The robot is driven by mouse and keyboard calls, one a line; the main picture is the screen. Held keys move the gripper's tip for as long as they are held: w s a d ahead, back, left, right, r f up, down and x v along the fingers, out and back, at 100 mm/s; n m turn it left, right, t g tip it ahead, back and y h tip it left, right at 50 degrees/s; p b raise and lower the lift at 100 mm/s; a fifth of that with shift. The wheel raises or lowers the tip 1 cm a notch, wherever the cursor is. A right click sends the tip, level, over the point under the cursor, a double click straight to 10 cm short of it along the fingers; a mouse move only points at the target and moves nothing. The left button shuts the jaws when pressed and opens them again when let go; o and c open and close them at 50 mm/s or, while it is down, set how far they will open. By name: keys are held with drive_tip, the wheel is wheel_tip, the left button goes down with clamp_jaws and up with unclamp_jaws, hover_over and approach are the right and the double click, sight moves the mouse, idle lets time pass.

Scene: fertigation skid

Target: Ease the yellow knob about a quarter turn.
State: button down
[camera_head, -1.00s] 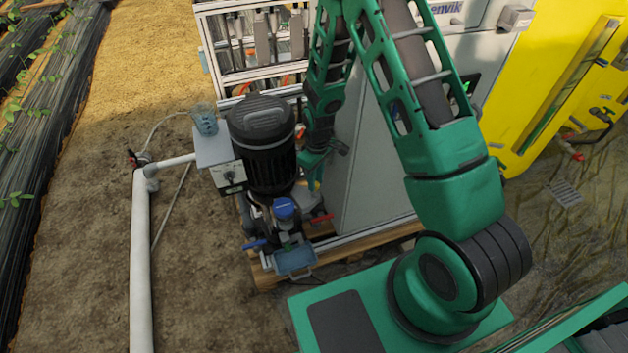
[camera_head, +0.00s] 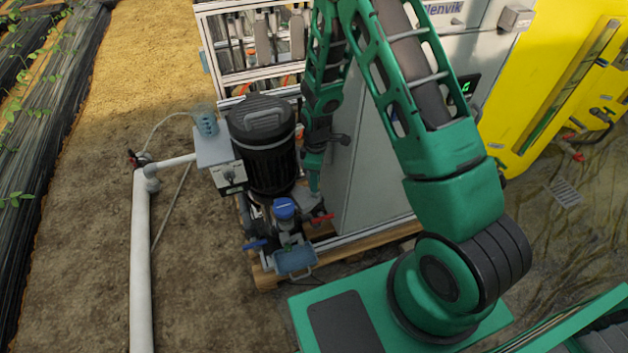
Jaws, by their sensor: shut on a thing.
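My gripper (camera_head: 315,187) points down in the narrow space between the black motor of the pump (camera_head: 265,150) and the grey cabinet (camera_head: 375,165). It is small in this view, and its fingers look closed at their low end, shut on the yellow knob. The knob itself cannot be made out; the fingers and the pump parts hide it. How far the knob is turned cannot be seen.
A red lever (camera_head: 322,219), a blue cap (camera_head: 284,208) and a blue lever (camera_head: 255,244) sit close by on the pump. A grey box (camera_head: 222,165) carries a beaker (camera_head: 205,122). A white pipe (camera_head: 141,260) runs along the open soil at left.

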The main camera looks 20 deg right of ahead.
drive_tip(key=shift+w+d, duration=0.1)
drive_tip(key=c, duration=1.5)
unclamp_jaws()
drive_tip(key=r, duration=1)
drive_tip(key=shift+w+d+r, duration=0.1)
drive_tip(key=shift+w+r, duration=0.1)
drive_tip(key=shift+r, duration=0.2)
